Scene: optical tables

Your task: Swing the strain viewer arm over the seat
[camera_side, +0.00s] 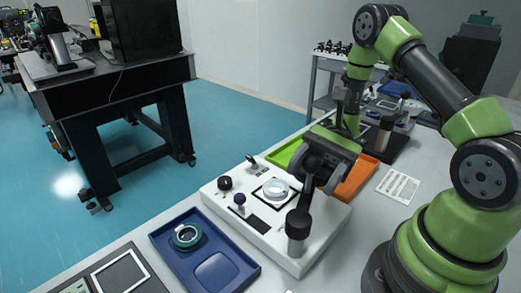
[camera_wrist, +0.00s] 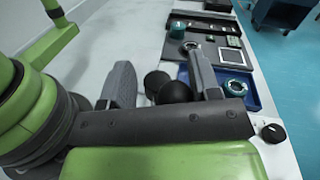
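A white instrument box (camera_side: 335,222) stands on the bench. Its seat is a dark square with a clear round disc (camera_side: 276,190) on it. A dark viewer arm (camera_side: 300,212) with a black-capped silver post (camera_side: 296,243) stands at the box's near right, beside the seat rather than over it. My gripper (camera_side: 310,178) is low over the right side of the box and hides part of the arm. In the wrist view my gripper (camera_wrist: 163,82) has its fingers apart, with a black round knob (camera_wrist: 176,92) between or just beyond them. I cannot tell whether they touch it.
A blue tray (camera_side: 163,240) with a green-rimmed ring (camera_side: 187,237) lies to the left of the box. Black and purple knobs (camera_side: 225,183) rise from the box's left side. Green and orange trays (camera_side: 358,182) lie behind it, and a white card (camera_side: 398,187) lies right.

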